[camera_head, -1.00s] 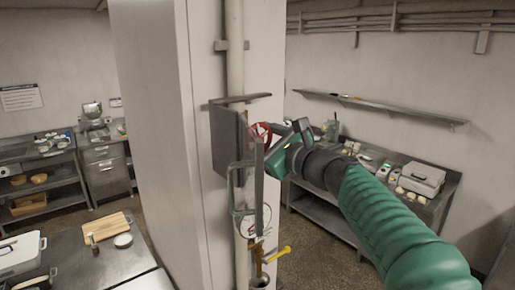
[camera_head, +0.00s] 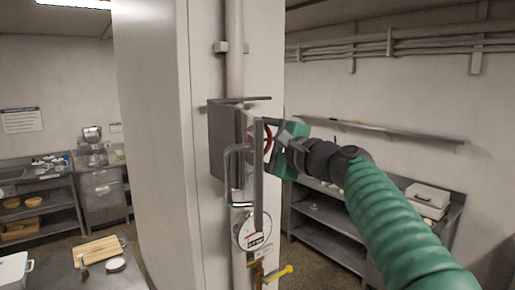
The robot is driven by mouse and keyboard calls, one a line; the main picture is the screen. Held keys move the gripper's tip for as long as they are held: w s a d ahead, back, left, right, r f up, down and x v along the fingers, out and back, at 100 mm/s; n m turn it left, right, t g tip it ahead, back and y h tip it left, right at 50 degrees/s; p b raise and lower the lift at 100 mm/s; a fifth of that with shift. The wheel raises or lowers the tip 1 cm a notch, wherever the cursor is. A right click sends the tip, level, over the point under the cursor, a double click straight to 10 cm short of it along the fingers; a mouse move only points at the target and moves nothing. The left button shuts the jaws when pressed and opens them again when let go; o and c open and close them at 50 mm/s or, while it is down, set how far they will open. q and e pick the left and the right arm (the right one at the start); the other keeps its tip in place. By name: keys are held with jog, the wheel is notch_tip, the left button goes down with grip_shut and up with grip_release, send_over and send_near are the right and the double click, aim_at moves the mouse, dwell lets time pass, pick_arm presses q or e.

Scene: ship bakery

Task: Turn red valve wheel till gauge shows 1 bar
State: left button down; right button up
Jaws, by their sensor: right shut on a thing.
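The red valve wheel (camera_head: 267,140) shows as a thin red arc beside a grey metal bracket on the pillar, mostly hidden by the bracket and my gripper. My right gripper (camera_head: 274,137), at the end of the green-sleeved arm, is shut on the wheel's rim from the right. The round white gauge (camera_head: 252,232) sits on the pipe below, partly covered by a vertical grey bar. A needle and dark marking show on it, but the reading is too small to tell. My left gripper is not in view.
A grey plate and guard bar (camera_head: 258,175) stand close beside the wheel. A yellow-handled valve (camera_head: 280,273) is below the gauge. A steel bench (camera_head: 330,225) stands behind on the right; a counter with a cutting board (camera_head: 97,250) is at lower left.

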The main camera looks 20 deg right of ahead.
dwell(0.6)
jog(key=o, duration=1.4)
jog(key=shift+a, duration=0.1)
jog(key=shift+c, duration=0.2)
jog(key=shift+s, duration=0.1)
jog(key=shift+s+f+b, duration=0.15)
jog(key=shift+s+b, duration=0.15)
jog(key=shift+b, duration=0.15)
jog(key=b+v, duration=0.5)
jog(key=v, duration=1.1)
jog(key=shift+b, duration=0.4)
